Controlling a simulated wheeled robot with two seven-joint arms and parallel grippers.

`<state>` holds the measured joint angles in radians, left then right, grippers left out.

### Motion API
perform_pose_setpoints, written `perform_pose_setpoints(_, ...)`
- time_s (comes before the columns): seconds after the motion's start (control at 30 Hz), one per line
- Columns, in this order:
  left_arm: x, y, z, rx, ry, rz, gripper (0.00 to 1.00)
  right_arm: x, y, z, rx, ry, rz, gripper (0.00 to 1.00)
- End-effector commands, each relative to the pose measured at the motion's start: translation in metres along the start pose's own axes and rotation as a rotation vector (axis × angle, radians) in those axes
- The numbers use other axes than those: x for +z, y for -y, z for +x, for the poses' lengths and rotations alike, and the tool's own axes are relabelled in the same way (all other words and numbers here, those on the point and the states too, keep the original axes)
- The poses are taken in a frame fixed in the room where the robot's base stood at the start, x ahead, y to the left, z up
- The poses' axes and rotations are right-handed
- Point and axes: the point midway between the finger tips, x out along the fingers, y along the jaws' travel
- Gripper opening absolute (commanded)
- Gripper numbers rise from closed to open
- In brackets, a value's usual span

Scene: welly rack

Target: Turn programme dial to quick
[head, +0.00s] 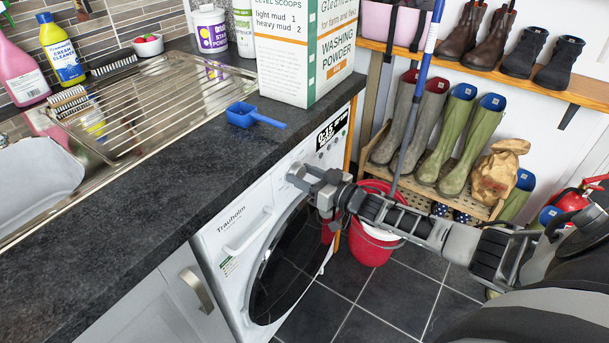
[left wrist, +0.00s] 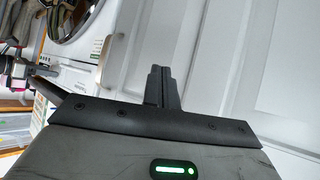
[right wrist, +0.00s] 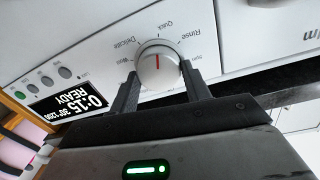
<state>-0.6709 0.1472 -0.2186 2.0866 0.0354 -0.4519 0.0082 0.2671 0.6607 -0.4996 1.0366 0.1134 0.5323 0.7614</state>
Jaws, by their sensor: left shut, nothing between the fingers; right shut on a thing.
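The washing machine (head: 240,235) stands under the dark worktop. Its round silver programme dial (right wrist: 158,72) shows between the fingers of my right gripper (right wrist: 160,84), which is shut on it. The dial's red mark points up in the right wrist view, toward the word Quick. Delicate lies to its left and Rinse to its right. The machine's display (right wrist: 68,103) reads 0:15, 30°, 1200, READY. In the head view my right gripper (head: 312,184) is at the machine's top front and covers much of the dial. My left gripper (left wrist: 160,88) is shut and empty, before white cupboard doors.
A blue scoop (head: 254,116) and a washing powder box (head: 300,50) stand on the worktop (head: 150,190) above the machine. A red bucket (head: 368,250) stands on the tiled floor beyond my right gripper. A boot rack (head: 475,208) is at the right.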

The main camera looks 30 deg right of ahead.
Motion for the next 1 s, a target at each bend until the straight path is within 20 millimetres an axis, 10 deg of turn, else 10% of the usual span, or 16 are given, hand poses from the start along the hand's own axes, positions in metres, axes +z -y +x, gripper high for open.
perform_pose_setpoints(0.2,-0.001,0.000,0.000,0.000,-0.001,0.000,0.00,0.001,-0.001,-0.001,0.002,0.002,-0.001,0.25)
perform_pose_setpoints(0.23,-0.001,0.000,0.000,0.000,-0.001,0.000,0.00,0.001,-0.001,-0.001,0.002,0.002,-0.001,0.50)
perform_pose_setpoints(0.3,-0.001,0.000,0.000,0.000,-0.002,0.000,0.00,0.001,-0.001,-0.001,0.001,0.002,-0.001,0.69)
perform_pose_setpoints(0.67,-0.004,0.000,-0.001,0.000,-0.008,0.001,0.00,0.001,0.000,-0.004,0.001,0.002,-0.002,0.69)
perform_pose_setpoints(1.0,-0.005,0.001,-0.004,-0.005,0.004,0.008,0.00,0.002,0.000,-0.070,0.002,0.007,-0.001,0.69)
